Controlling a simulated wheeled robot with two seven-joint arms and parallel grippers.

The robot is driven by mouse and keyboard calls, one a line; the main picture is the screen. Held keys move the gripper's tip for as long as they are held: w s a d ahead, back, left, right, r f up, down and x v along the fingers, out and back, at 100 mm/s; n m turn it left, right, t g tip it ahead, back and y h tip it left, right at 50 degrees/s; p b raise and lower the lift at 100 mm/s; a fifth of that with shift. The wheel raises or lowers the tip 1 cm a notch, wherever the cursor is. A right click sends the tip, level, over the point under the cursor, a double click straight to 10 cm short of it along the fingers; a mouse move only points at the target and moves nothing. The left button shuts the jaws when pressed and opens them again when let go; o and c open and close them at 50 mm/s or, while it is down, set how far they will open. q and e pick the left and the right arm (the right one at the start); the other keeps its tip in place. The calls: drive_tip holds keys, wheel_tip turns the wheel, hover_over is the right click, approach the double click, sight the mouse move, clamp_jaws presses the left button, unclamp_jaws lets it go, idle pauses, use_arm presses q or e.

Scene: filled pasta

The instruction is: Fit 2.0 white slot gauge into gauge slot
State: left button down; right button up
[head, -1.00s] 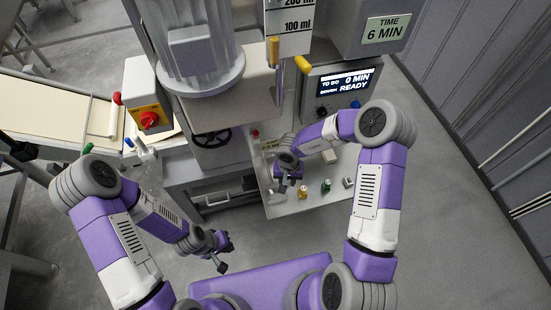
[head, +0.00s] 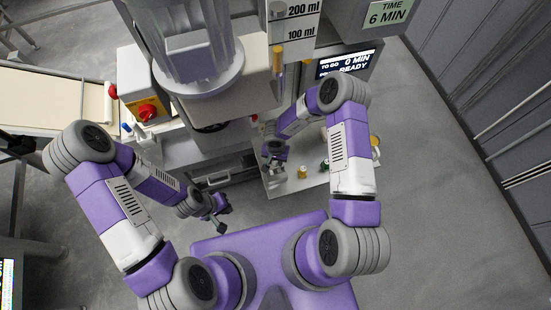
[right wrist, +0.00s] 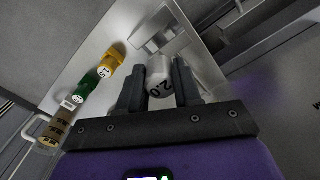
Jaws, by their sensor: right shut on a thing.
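The white 2.0 slot gauge (right wrist: 158,77) stands between the two dark fingers of my right gripper (right wrist: 158,88) in the right wrist view. Its round end with an upside-down "2.0" faces the camera, and the gripper is shut on it. In the head view my right gripper (head: 274,158) is over the left part of the pale shelf, and the gauge is too small to make out there. My left gripper (head: 218,215) hangs in front of the machine, away from the gauges; its jaws are too small to read. I cannot make out the gauge slot in either view.
The machine's red knob (head: 148,110) is at the left. Grey floor (head: 430,220) is open at the right.

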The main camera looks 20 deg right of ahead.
sight(275, 166)
drive_tip(key=shift+s+r, duration=0.1)
drive_tip(key=shift+r, duration=0.05)
drive_tip(key=shift+f+b, duration=1.65)
drive_tip(key=shift+f, duration=1.35)
drive_tip(key=shift+p, duration=0.65)
drive_tip(key=shift+f+b, duration=1.15)
drive_tip(key=shift+f, duration=0.5)
drive_tip(key=shift+f, duration=0.1)
drive_tip(key=o, duration=1.4)
